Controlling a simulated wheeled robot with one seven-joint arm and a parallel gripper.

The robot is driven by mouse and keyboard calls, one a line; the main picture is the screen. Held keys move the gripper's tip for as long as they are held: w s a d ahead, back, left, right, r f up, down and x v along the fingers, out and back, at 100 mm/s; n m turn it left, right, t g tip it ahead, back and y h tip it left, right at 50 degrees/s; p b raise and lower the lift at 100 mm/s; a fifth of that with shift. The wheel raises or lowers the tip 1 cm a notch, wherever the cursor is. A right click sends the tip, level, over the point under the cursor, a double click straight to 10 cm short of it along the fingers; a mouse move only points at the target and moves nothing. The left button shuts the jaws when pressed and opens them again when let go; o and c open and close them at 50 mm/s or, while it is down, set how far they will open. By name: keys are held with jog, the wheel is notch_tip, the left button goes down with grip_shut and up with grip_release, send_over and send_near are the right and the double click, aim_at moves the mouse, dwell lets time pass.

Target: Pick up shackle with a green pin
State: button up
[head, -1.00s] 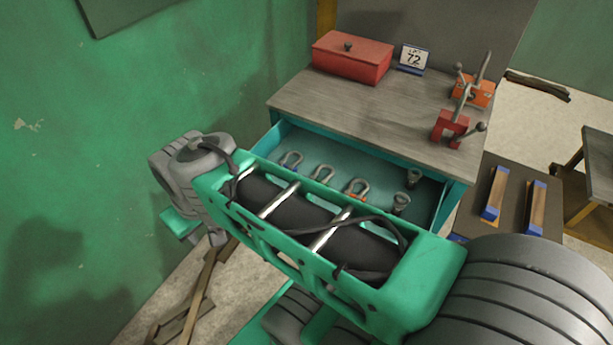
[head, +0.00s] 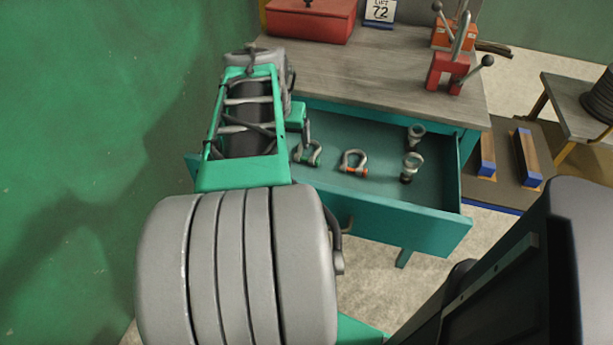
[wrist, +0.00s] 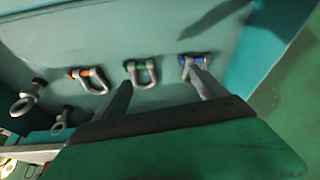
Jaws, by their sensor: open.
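The shackle with a green pin (wrist: 141,74) lies in the open drawer; in the wrist view it is between the shackles with an orange pin and a blue pin. In the head view, the green-pin shackle (head: 307,154) lies just right of my arm. My gripper (wrist: 160,78) is open and empty above the drawer. In the wrist view, its left finger reaches beside the green-pin shackle, and its right finger covers part of the blue-pin shackle (wrist: 186,62). I cannot tell its height above the shackles. My arm hides the blue-pin shackle in the head view.
The orange-pin shackle (head: 354,162) and two eye bolts (head: 411,166) lie to the right in the teal drawer (head: 395,217). A red box (head: 309,22) and a red clamp-like tool (head: 447,74) stand on the bench top (head: 375,75). A green wall (head: 90,130) is on the left.

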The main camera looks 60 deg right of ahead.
jog(key=shift+m+g, duration=0.3)
jog(key=shift+m, duration=0.4)
jog(key=s+d+f, duration=0.1)
jog(key=s, duration=0.1)
jog(key=s+d+f, duration=0.1)
jog(key=s+d, duration=0.1)
jog(key=shift+d+f+b, duration=0.15)
jog(key=shift+b, duration=0.15)
jog(key=x, duration=0.2)
jog(key=b+x, duration=0.1)
jog(key=x, duration=0.1)
jog(key=w+d+x, duration=0.1)
jog(key=x, duration=0.1)
jog(key=shift+d+f, duration=0.1)
jog(key=shift+f, duration=0.1)
jog(key=shift+c, duration=0.4)
